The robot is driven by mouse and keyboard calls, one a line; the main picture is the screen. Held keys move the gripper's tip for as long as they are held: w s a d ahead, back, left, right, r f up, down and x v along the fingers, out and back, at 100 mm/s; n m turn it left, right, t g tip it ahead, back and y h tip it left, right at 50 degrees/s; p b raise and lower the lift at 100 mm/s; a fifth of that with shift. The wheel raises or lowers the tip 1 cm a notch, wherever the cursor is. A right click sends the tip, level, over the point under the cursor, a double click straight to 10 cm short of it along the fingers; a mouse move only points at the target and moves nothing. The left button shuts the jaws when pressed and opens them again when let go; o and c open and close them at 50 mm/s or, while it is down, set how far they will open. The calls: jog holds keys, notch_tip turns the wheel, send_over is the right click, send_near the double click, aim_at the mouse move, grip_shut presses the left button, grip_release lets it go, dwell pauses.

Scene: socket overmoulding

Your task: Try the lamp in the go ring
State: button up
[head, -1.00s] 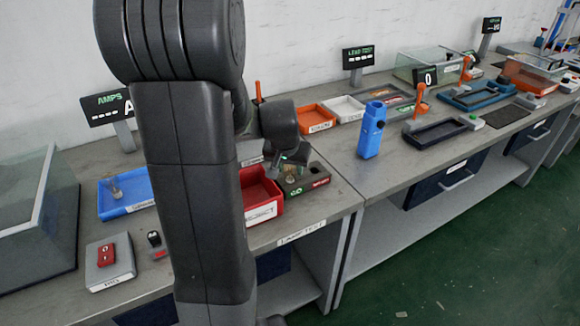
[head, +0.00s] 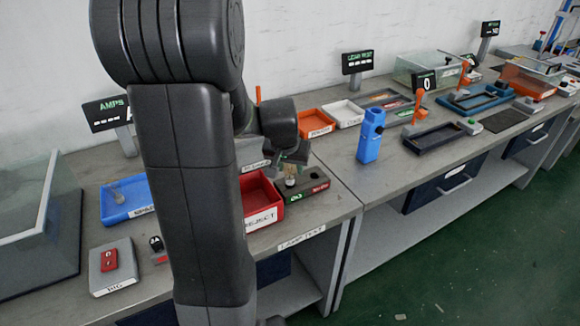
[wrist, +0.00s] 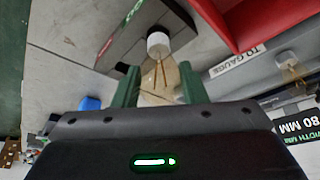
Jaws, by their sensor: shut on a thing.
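The lamp, with a clear amber-tinted bulb and a pale metal cap, is held in my gripper (wrist: 160,88). In the wrist view the lamp (wrist: 158,65) points its cap away from the green fingers, which close on the glass. The dark gauge block (wrist: 180,18) lies beyond the cap. In the head view the block (head: 309,189) has a green GO label and a red label. My gripper (head: 290,160) is over its GO end, with the lamp (head: 290,179) below it. I cannot tell whether the cap is inside the go ring.
The red REJECT tray (head: 262,205) stands just left of the block. A blue tray (head: 127,198) with a lamp in it is farther left. Orange (head: 315,122) and white (head: 347,113) trays are behind.

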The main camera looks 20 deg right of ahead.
jog(key=shift+r, duration=0.35)
jog(key=shift+r+p, duration=2.35)
jog(key=shift+r, duration=0.6)
